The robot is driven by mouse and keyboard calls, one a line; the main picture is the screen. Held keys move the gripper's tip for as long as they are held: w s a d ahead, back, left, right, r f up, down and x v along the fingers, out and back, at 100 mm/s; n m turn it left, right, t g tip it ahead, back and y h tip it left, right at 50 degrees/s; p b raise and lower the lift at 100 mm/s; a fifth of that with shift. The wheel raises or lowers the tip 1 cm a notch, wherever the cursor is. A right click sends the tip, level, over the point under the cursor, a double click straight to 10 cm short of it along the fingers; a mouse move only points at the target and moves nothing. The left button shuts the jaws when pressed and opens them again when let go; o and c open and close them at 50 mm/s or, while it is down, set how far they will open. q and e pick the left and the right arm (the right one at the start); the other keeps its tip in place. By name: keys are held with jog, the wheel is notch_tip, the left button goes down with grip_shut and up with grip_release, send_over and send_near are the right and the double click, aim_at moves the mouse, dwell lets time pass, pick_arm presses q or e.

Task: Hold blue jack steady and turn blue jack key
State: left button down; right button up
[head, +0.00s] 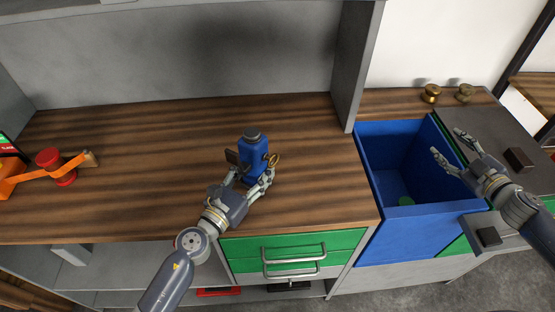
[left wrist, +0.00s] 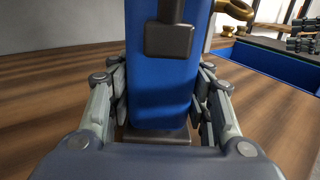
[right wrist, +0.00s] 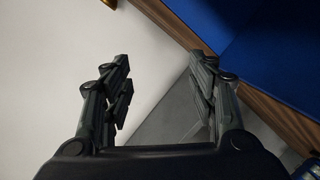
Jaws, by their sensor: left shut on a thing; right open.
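The blue jack (head: 252,158) stands upright on the wooden bench, with a dark cap on top and a dark block on its side. It fills the middle of the left wrist view (left wrist: 165,85). My left gripper (head: 252,180) is shut on its lower body, one finger on each side. The brass key (head: 272,161) sticks out from the jack's right side; part of it shows in the left wrist view (left wrist: 235,9). My right gripper (head: 448,142) is open and empty, over the right edge of the blue bin, well away from the jack.
A blue open bin (head: 412,222) with a green round thing inside stands right of the bench. Two brass knobs (head: 431,93) sit behind it. An orange and red device (head: 55,168) lies at the far left. A grey upright panel (head: 355,65) rises behind the bench's right end.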

aim_at(278, 161)
jog(key=s+a+n+y, duration=0.1)
jog(key=a+y, duration=0.1)
jog(key=a, duration=0.5)
jog(key=s+a+g+y, duration=0.1)
jog(key=a+y, duration=0.2)
jog(key=a, duration=0.5)
jog(key=s+a+n+g+y, duration=0.1)
jog(key=a+y, duration=0.1)
jog(key=a, duration=0.6)
jog(key=shift+s+a+r+n+y, duration=0.1)
jog(key=shift+s+r+n+y, duration=0.2)
jog(key=shift+r+y, duration=0.1)
jog(key=s+a+r+n+g+y, duration=0.1)
jog(key=s+a+r+g+y, duration=0.2)
jog(key=a, duration=0.4)
jog(key=s+a+r+n+y, duration=0.1)
jog(key=s+a+y, duration=0.1)
jog(key=s+a, duration=0.4)
jog(key=x, duration=1.3)
jog(key=shift+w+a, duration=0.15)
jog(key=shift+w, duration=0.1)
jog(key=c, duration=1.1)
